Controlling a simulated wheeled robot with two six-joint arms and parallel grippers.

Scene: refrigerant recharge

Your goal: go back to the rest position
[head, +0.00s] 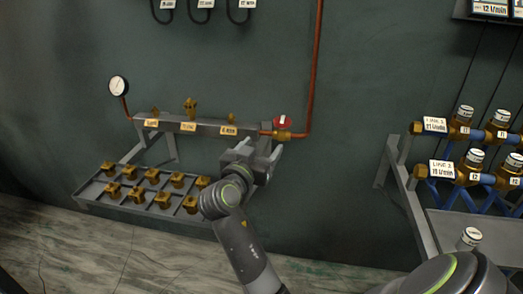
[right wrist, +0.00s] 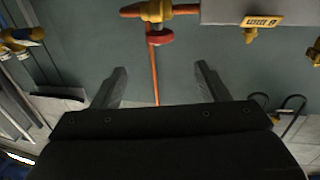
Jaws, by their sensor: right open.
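My right gripper (head: 262,150) is raised in front of the wall, just below the right end of the grey manifold bar (head: 205,128). In the right wrist view the right gripper (right wrist: 158,88) has its two fingers wide apart with nothing between them. Beyond the fingers are the red-handled valve (right wrist: 155,35) and the copper pipe (right wrist: 155,75). The red valve handle (head: 282,121) also shows in the head view, just right of and above the gripper. My left gripper is not in either view.
A rack (head: 90,190) of several brass fittings sits low on the left. A pressure gauge (head: 119,86) is at the manifold's left end. On the right, a bracket (head: 408,190) stands by labelled brass valves (head: 462,130) with blue pipes.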

